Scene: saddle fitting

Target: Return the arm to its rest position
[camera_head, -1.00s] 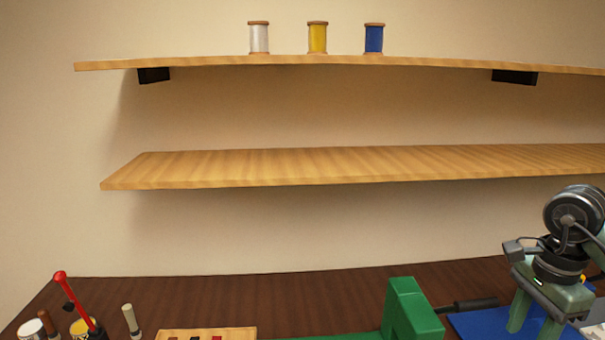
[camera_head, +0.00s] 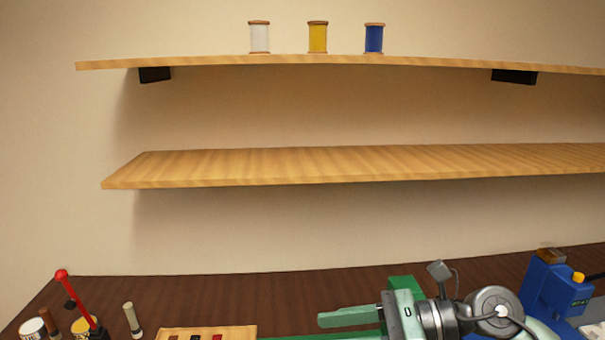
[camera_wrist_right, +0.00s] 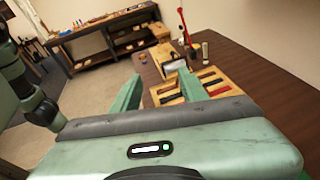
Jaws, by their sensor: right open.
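My right arm comes in at the lower right of the head view. Its green gripper (camera_head: 322,329) points left, low over the dark workbench, with the lower finger partly cut off by the bottom edge. In the right wrist view the two fingers of this gripper (camera_wrist_right: 158,92) stand apart with nothing held between them. Beyond them lies a wooden tray (camera_wrist_right: 226,92) with dark and red pieces. My left gripper is in neither view.
A green fixture (camera_head: 405,283) stands partly hidden behind my right arm. A blue machine (camera_head: 552,290) is at the right. A red-handled tool (camera_head: 75,300) and pots stand at the left. Two wall shelves hang above, the upper shelf (camera_head: 200,60) holding three spools.

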